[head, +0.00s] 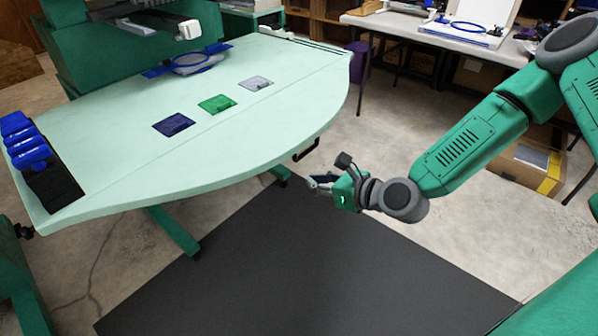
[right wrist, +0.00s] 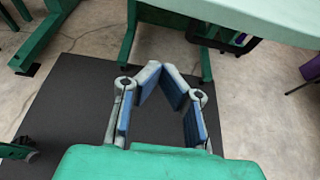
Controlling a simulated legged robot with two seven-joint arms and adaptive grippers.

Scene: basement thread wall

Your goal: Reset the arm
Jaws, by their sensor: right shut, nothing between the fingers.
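My right arm reaches in from the right in the head view, and its gripper (head: 322,183) hangs over the floor, clear of the table's curved front edge. In the right wrist view the right gripper (right wrist: 163,72) points toward the underside of the table, with its fingertips drawn together and nothing between them. The pale green table (head: 110,130) stands to the left of this gripper, and its edge also shows in the right wrist view (right wrist: 250,12). My left gripper does not show in either view.
Blue, green and clear flat packets (head: 216,103) lie on the table. A black rack with blue items (head: 50,188) stands at its left end. A dark mat (head: 290,270) covers the floor. A white table (head: 400,25) and a cardboard box (head: 520,172) stand behind my right arm.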

